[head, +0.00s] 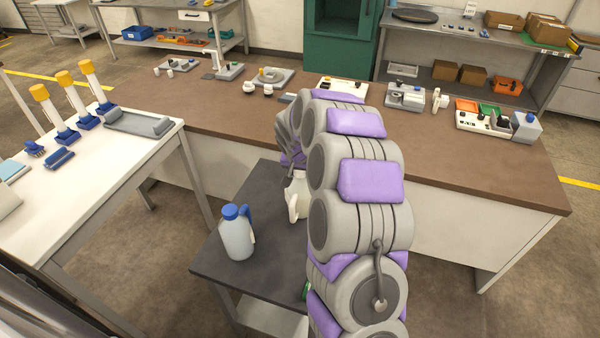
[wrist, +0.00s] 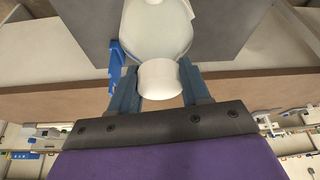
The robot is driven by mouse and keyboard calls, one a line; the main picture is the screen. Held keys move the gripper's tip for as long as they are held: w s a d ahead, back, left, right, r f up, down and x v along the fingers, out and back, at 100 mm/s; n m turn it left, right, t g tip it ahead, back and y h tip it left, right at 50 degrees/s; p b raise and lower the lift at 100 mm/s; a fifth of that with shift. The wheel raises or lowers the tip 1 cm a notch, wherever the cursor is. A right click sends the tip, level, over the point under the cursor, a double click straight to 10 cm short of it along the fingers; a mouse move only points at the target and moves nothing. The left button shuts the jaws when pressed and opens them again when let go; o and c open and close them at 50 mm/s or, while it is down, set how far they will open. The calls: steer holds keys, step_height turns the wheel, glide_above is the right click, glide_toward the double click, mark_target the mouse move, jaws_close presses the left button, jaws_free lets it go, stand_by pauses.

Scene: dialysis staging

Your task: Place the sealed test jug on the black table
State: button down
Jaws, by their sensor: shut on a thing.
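My gripper (wrist: 158,82) is shut on the white cap of a pale, translucent jug (wrist: 157,30), with one finger on each side. In the head view this white-capped jug (head: 299,190) is over the black table (head: 222,268), partly hidden by my arm. I cannot tell whether its base touches the top. A second jug (head: 238,237), pale with a blue cap and blue handle, stands upright on the table to its left. The views do not show clearly which jug is the sealed test one. A blue part (wrist: 116,65) shows beside my left finger in the wrist view.
A long brown-topped bench (head: 440,150) with several small devices runs behind the black table. A white table (head: 100,175) with yellow-capped tubes and a grey tray (head: 138,122) stands at left.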

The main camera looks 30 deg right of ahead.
steer(key=c, duration=0.5)
jaws_free()
steer(key=p+v, duration=0.2)
steer(key=v, duration=0.9)
steer(key=s+a+r+n+g, duration=0.1)
steer(key=s+a+r, duration=0.1)
steer(key=s+a, duration=0.15)
steer(key=s+a+r+n, duration=0.1)
steer(key=s+a+r, duration=0.1)
steer(key=s, duration=0.3)
steer(key=s+a+n+g+y, duration=0.1)
steer(key=s+a, duration=0.4)
steer(key=s, duration=1.1)
steer(key=s+a+r+n+g+y, duration=0.1)
steer(key=s+a+n+g, duration=0.2)
steer(key=s, duration=1.4)
steer(key=a+n, duration=0.1)
steer(key=a, duration=0.1)
steer(key=shift+s+a+y, duration=0.15)
steer(key=shift+a+y, duration=0.15)
steer(key=shift+r, duration=0.1)
